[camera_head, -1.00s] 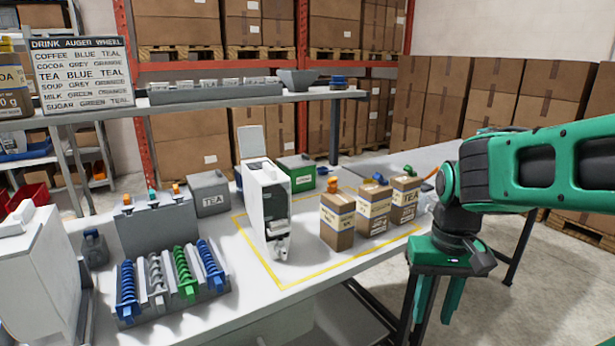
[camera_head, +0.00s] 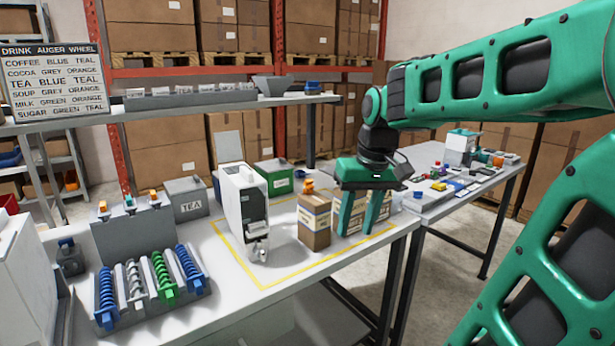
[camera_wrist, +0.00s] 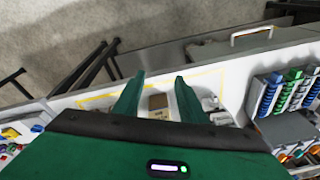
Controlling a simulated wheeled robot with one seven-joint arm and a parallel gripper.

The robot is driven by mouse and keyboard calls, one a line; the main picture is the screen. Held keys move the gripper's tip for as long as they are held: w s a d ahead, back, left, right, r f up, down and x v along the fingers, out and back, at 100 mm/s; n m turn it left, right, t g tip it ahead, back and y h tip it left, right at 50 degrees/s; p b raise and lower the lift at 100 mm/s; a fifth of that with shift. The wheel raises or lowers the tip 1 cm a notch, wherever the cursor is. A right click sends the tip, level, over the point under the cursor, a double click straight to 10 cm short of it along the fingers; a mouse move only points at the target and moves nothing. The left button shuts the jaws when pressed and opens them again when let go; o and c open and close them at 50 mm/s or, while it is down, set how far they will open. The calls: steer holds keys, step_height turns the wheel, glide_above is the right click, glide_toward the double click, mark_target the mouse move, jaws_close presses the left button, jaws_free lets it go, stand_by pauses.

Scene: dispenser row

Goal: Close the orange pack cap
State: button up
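The orange cap (camera_head: 308,186) sits on top of the leftmost brown pack (camera_head: 315,222). It looks raised above the pack top, but I cannot tell whether it is open. My gripper (camera_head: 356,232) points downward just right of that pack, with its fingers apart and nothing visibly held. Its fingers stand in front of the other brown packs and hide much of them, with their caps covered. In the wrist view, the open fingers (camera_wrist: 160,79) frame a brown pack top (camera_wrist: 158,101). I cannot tell which pack that is.
A white dispenser (camera_head: 244,205) stands left of the packs inside a yellow outline. A green box (camera_head: 279,178) and a grey TEA box (camera_head: 187,197) stand behind. Coloured augers (camera_head: 150,280) are at left. A second table (camera_head: 470,190) with small items is at right.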

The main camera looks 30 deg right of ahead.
mark_target(309, 180)
steer(key=w+d+r+n+t, duration=0.2)
steer(key=w+d+r+n, duration=0.15)
steer(key=w+r, duration=1.15)
steer(key=shift+n, duration=0.45)
steer(key=x, duration=0.4)
steer(key=w+x, duration=0.1)
steer(key=x, duration=0.7)
steer(key=shift+w+a, duration=0.3)
steer(key=shift+w, duration=0.25)
jaws_close()
